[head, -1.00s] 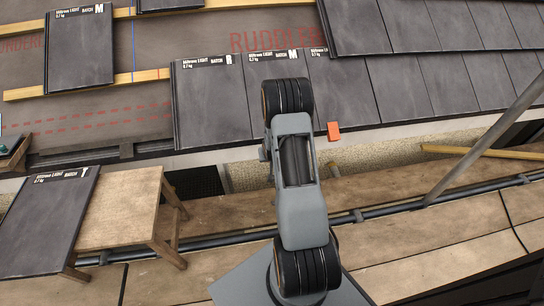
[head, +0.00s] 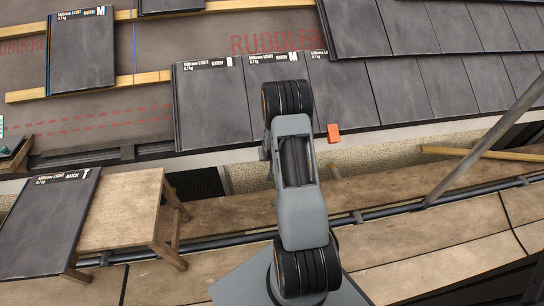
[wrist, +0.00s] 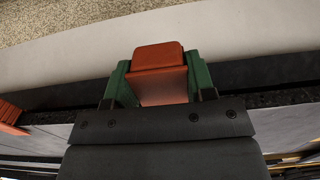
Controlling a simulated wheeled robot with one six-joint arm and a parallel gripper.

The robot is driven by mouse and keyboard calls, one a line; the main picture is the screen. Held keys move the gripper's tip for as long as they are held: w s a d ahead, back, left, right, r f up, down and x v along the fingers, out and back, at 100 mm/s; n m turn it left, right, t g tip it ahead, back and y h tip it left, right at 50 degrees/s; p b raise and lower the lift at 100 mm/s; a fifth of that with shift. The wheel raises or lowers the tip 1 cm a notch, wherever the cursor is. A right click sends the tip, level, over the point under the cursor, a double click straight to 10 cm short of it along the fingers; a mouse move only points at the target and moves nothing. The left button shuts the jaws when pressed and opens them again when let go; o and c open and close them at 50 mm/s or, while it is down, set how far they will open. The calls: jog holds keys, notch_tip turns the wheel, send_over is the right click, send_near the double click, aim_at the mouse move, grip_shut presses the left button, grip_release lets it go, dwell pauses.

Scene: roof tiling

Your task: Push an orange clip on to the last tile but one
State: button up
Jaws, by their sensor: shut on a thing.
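My gripper (wrist: 163,84) has green fingers and is shut on an orange clip (wrist: 160,57). In the wrist view the clip lies over the pale board and dark strip along the eaves; I cannot tell whether it touches a tile. In the head view my arm hides the gripper and this clip. The last tile but one (head: 263,110) is dark grey, second from the left in the lower course and partly behind my arm. The last tile (head: 212,110) is left of it. Another orange clip (head: 333,133) sits at the lower edge of the third tile, also at the wrist view's left edge (wrist: 10,116).
A wooden stand (head: 125,205) with a loose tile (head: 45,225) on it stands at lower left. A slanting grey pole (head: 480,145) crosses the right side. Battens (head: 85,87) and loose tiles (head: 80,55) lie upper left. Scaffold boards (head: 430,235) run below the eaves.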

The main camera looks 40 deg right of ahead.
jog(key=shift+w+d+r+p, duration=0.35)
jog(key=shift+w+r+p, duration=0.15)
jog(key=shift+w+p, duration=0.35)
jog(key=shift+w+d+r+p, duration=0.35)
jog(key=shift+w+r+p, duration=0.2)
jog(key=shift+p, duration=0.35)
dwell(2.0)
jog(key=shift+f, duration=0.1)
jog(key=o, duration=1.4)
jog(key=shift+c, duration=0.2)
jog(key=shift+s+a+r+p, duration=0.15)
jog(key=shift+r+p, duration=0.15)
jog(key=shift+r, duration=0.1)
jog(key=shift+p+v, duration=1.6)
jog(key=shift+v, duration=1.35)
